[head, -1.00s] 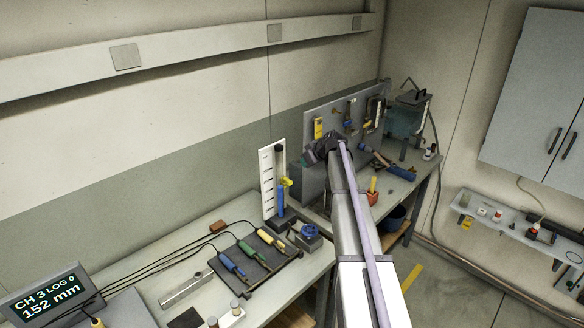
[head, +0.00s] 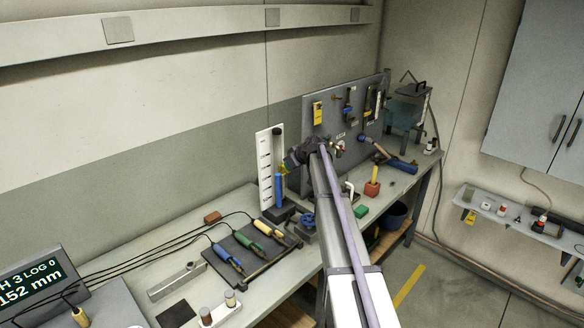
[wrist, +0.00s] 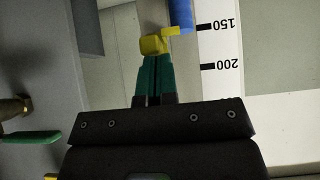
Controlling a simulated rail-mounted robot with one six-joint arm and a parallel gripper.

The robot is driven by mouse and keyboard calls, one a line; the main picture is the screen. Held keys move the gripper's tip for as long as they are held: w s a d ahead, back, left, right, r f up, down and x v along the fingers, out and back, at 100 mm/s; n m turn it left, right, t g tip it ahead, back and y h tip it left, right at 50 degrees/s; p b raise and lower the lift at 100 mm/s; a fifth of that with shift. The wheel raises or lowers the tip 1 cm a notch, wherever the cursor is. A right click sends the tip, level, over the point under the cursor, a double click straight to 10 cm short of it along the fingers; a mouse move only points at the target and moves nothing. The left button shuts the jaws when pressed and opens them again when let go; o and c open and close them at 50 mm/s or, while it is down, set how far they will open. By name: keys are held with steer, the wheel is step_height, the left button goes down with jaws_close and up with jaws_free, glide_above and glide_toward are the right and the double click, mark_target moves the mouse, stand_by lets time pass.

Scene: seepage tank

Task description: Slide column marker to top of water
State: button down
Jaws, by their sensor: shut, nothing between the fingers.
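The water column stands against a white scale board (head: 264,160), with blue water (head: 279,190) in its tube. In the wrist view the scale (wrist: 221,45) shows upside down, with 150 and 200 readable. The blue water (wrist: 181,16) ends close to the 150 line. The yellow column marker (wrist: 154,45) has its pointer near that line, beside the water's end. My gripper (wrist: 158,60) is shut and empty, its green fingertips right at the marker; I cannot tell whether they touch. In the head view my gripper (head: 291,163) is beside the column, partly hiding the marker.
A display (head: 30,280) reads 152 mm. A dark tray (head: 252,252) with several coloured-handled probes lies left of the column. A blue ring-shaped item (head: 308,220) sits at its foot. A grey tool panel (head: 340,112) stands behind my arm.

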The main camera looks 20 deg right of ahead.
steer(key=shift+f+b, duration=0.4)
steer(key=shift+f, duration=0.15)
steer(key=shift+r, duration=0.1)
